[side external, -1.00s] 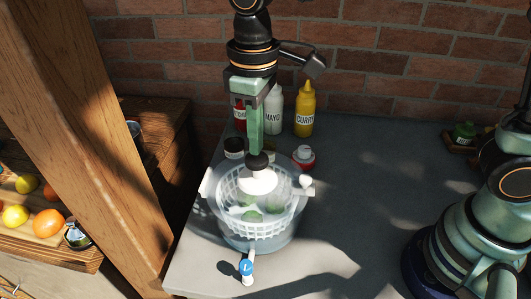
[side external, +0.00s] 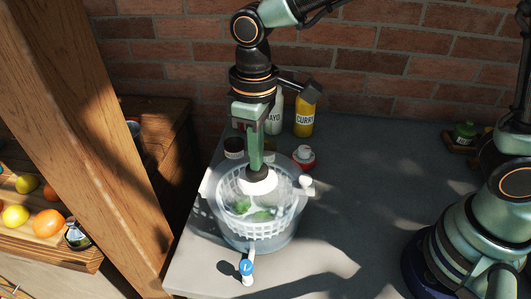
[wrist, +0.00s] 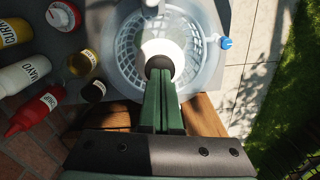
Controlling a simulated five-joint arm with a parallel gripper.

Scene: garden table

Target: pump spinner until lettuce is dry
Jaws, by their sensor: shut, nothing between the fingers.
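The salad spinner (side external: 285,222) stands on the grey table, with a clear bowl and a white slotted basket. Green lettuce (side external: 262,214) shows inside the basket. A black pump knob (side external: 257,172) tops the white centre of its lid. My gripper (side external: 256,160) is shut and empty, upright, with its fingertips on or just above the knob; contact is hard to tell. In the wrist view the shut green fingers (wrist: 163,80) meet the black knob (wrist: 158,62) over the basket (wrist: 126,45).
Behind the spinner stand a mayo bottle (side external: 274,112), a curry bottle (side external: 305,115), a red-and-white jar (side external: 303,158) and a dark-lidded jar (side external: 234,147). A blue-topped tap (side external: 246,267) is in front.

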